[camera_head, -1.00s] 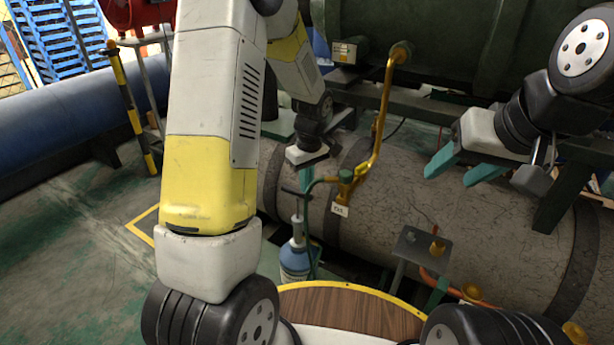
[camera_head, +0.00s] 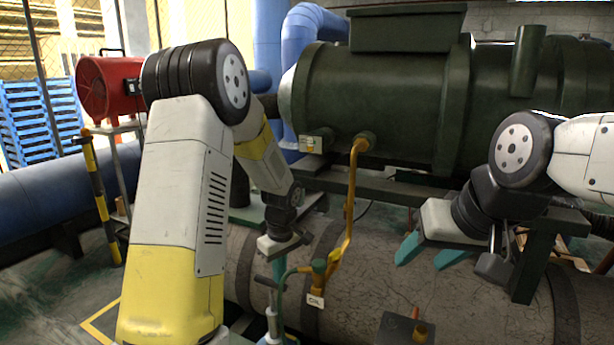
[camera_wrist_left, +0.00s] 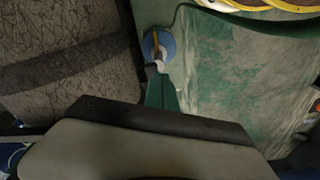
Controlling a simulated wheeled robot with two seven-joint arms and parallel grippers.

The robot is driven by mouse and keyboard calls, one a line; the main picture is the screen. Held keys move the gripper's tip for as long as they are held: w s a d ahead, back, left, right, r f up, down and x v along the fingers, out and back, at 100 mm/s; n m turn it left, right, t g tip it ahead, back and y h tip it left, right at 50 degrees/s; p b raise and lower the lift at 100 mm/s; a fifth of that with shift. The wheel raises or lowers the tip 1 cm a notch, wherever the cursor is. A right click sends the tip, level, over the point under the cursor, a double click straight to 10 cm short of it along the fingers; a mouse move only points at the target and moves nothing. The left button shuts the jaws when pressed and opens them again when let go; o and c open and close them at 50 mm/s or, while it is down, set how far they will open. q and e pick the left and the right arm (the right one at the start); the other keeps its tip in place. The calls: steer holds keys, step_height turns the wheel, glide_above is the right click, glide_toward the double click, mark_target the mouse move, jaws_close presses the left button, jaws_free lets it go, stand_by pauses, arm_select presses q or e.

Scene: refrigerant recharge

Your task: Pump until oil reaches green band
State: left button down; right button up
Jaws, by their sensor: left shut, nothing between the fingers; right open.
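The oil pump shows its rod and T-handle (camera_head: 265,282) at the bottom of the head view; its body is cut off below. In the left wrist view the blue pump body (camera_wrist_left: 158,45) stands on the green floor beyond my fingertips. My left gripper (camera_head: 277,281) is shut and empty, pointing down at the handle; I cannot tell whether it touches. A small gauge-like box (camera_head: 316,142) sits on the compressor; no oil level is readable. My right gripper (camera_head: 420,263) is open and empty.
A large grey cracked-surface cylinder (camera_head: 385,296) lies behind the pump. A bracket plate (camera_head: 400,330) with a brass fitting stands at the front. A red drum-shaped unit (camera_head: 108,88) and a yellow-black post (camera_head: 97,195) stand at the left.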

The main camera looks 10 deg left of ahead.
arm_select(q)
steer(key=shift+r, duration=0.1)
stand_by(0.3)
glide_toward(272, 281)
steer(key=shift+r, duration=0.3)
steer(key=shift+a+f, duration=0.1)
steer(key=shift+w+a+f, duration=0.1)
steer(key=shift+f, duration=1.6)
steer(key=shift+w+a+f, duration=0.15)
steer(key=shift+f, duration=1.55)
steer(key=shift+f, duration=0.15)
